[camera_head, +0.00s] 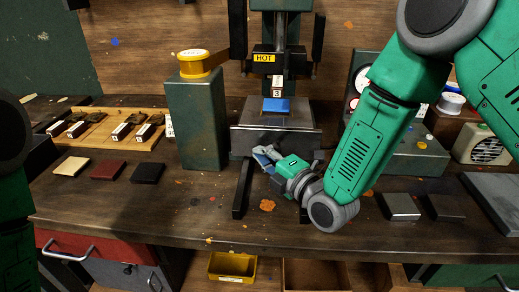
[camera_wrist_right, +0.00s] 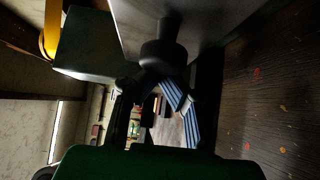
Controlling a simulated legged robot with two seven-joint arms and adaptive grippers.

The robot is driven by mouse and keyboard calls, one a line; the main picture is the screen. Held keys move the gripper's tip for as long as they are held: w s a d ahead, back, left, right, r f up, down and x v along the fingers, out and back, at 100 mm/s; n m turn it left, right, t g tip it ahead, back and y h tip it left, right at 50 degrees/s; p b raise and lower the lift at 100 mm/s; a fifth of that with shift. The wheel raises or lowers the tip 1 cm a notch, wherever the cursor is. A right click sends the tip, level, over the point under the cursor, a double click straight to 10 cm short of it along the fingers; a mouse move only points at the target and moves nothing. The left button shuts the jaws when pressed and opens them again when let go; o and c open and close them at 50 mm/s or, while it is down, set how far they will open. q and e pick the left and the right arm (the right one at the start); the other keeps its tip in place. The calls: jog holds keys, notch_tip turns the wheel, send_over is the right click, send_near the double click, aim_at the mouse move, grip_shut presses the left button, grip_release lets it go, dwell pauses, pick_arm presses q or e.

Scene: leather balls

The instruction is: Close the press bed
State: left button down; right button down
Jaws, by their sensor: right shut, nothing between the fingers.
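The press stands at the back middle of the bench, its dark head (camera_head: 278,65) carrying a yellow HOT label. Its grey metal bed (camera_head: 300,140) is below, with a blue piece (camera_head: 277,105) on top under the stamp. My right gripper (camera_head: 262,153) is at the front face of the bed, low down. In the right wrist view the bed (camera_wrist_right: 205,22) shows as a grey block with a dark round knob (camera_wrist_right: 163,55). The fingers of my right gripper (camera_wrist_right: 157,82) are shut and empty, close to the knob; I cannot tell whether they touch it. My left gripper is out of view.
A green post (camera_head: 195,125) with a yellow roll (camera_head: 195,63) stands left of the press. A wooden tray (camera_head: 90,135) and three leather squares (camera_head: 108,169) lie farther left. Two dark blocks (camera_head: 401,207) lie at right. Dark rails (camera_head: 243,190) run in front of the bed.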

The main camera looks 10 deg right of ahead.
aim_at(265, 144)
jog(key=shift+w+d, duration=0.35)
jog(key=shift+w, duration=0.4)
jog(key=shift+w+a, duration=0.15)
jog(key=shift+a, duration=0.3)
jog(key=shift+w+a, duration=0.1)
jog(key=shift+a, duration=0.25)
jog(key=w+d, duration=0.1)
jog(key=w+d+b, duration=0.1)
jog(key=w, duration=0.1)
jog(key=shift+d+r, duration=0.1)
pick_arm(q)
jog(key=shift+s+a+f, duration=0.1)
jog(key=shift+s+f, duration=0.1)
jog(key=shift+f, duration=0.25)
pick_arm(e)
jog(key=shift+w+r, duration=0.1)
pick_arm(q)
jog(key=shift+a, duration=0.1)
pick_arm(e)
jog(key=shift+a, duration=0.2)
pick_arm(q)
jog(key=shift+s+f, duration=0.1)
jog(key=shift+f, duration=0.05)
pick_arm(e)
jog(key=shift+a, duration=0.1)
